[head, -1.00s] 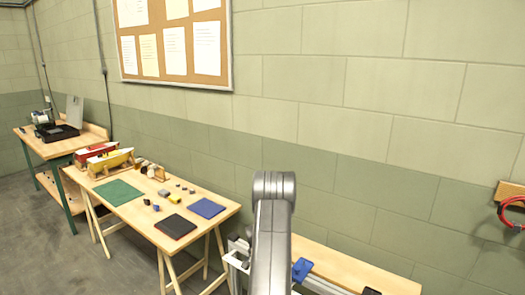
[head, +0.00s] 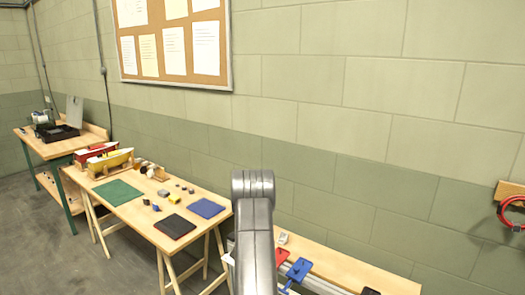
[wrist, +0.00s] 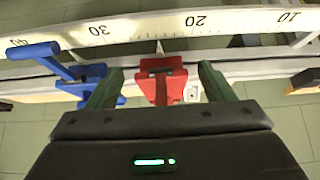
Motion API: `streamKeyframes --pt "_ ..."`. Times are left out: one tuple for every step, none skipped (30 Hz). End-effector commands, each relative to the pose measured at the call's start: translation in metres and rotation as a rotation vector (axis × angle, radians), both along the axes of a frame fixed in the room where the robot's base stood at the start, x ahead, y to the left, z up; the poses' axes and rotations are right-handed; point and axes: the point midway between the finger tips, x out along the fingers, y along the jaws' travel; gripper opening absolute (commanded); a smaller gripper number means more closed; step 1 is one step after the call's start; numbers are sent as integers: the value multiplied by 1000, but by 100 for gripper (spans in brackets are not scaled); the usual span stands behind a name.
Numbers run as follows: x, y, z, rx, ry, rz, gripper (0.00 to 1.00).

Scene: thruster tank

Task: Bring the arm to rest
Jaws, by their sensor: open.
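My arm (head: 254,225) rises in the lower middle of the head view, its rounded joint uppermost. My gripper itself is not visible there. In the wrist view my gripper (wrist: 158,82) is open, with its two green fingers apart. A red slider block (wrist: 163,80) on a rail shows between and beyond the fingers; I cannot tell whether they touch it. A blue slider with a handle (wrist: 80,72) is on the rail by the left finger. In the head view the red slider (head: 282,257) and blue slider (head: 297,270) are right of my arm.
A numbered scale (wrist: 140,27) runs along the rail. The rail bench (head: 345,264) stands against the block wall. Left of my arm is a wooden table (head: 130,207) with boat models, mats and small blocks. A red cable coil (head: 508,212) hangs at right.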

Motion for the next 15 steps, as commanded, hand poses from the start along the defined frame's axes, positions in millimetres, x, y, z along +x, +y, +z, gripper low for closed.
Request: streamKeyframes --pt "-1 1 -2 -8 -9 2 75" --pt "-1 1 -2 -13 -16 3 75" --pt "-1 2 -2 -18 -25 4 75" --pt "-1 2 -2 -24 -31 4 75" --pt "-2 2 -3 -29 -37 4 75" --pt "-2 2 -3 -37 -46 3 75" --pt "-2 2 -4 -41 -53 2 75" --pt "-2 2 -4 -46 -60 2 75" --pt "-2 3 -4 -53 -71 3 75" --pt "-2 3 -5 -59 -77 5 75" --pt "-3 3 -5 -64 -85 4 75" --pt "-3 3 -6 -70 -95 3 75" --pt "-3 3 -6 -76 -103 3 75" --pt "-3 3 -6 -82 -111 3 75" --pt "-3 3 -7 -91 -122 4 75"
